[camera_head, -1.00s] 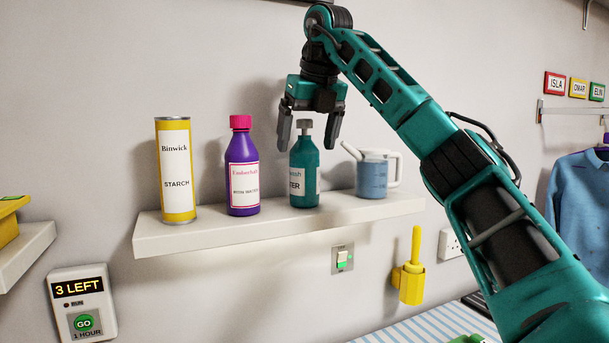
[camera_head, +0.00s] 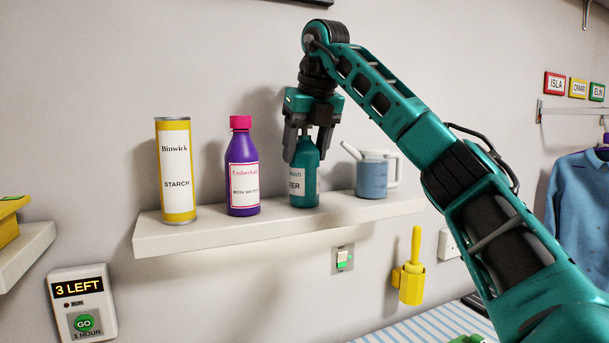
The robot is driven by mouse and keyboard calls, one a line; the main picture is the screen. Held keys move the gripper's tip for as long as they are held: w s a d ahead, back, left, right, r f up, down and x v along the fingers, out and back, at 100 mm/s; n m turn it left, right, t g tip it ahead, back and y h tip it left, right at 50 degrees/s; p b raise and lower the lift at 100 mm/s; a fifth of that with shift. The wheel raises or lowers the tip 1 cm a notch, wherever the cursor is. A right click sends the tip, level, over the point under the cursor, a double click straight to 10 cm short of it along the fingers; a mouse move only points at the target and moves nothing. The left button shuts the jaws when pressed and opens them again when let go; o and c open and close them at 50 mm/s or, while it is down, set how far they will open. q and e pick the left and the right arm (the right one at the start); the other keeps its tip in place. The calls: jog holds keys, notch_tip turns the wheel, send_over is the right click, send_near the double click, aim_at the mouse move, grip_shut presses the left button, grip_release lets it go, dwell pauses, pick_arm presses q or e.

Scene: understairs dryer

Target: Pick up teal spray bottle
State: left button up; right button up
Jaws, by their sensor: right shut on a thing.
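The teal spray bottle (camera_head: 305,180) stands upright on the white wall shelf (camera_head: 215,233), between the purple bottle and the blue jug. The bottle's base appears to rest on the shelf. My left gripper is not in view.
A purple bottle (camera_head: 242,172) with a pink cap and a yellow starch can (camera_head: 175,170) stand to the left. A blue jug (camera_head: 372,176) with a white handle stands close on the right. A yellow brush holder (camera_head: 411,284) hangs below the shelf.

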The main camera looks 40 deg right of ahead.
grip_shut()
jog(key=shift+r, duration=0.15)
notch_tip(320, 180, up, 9)
jog(key=shift+w+f, duration=0.1)
jog(key=shift+r, duration=0.45)
dwell(0.4)
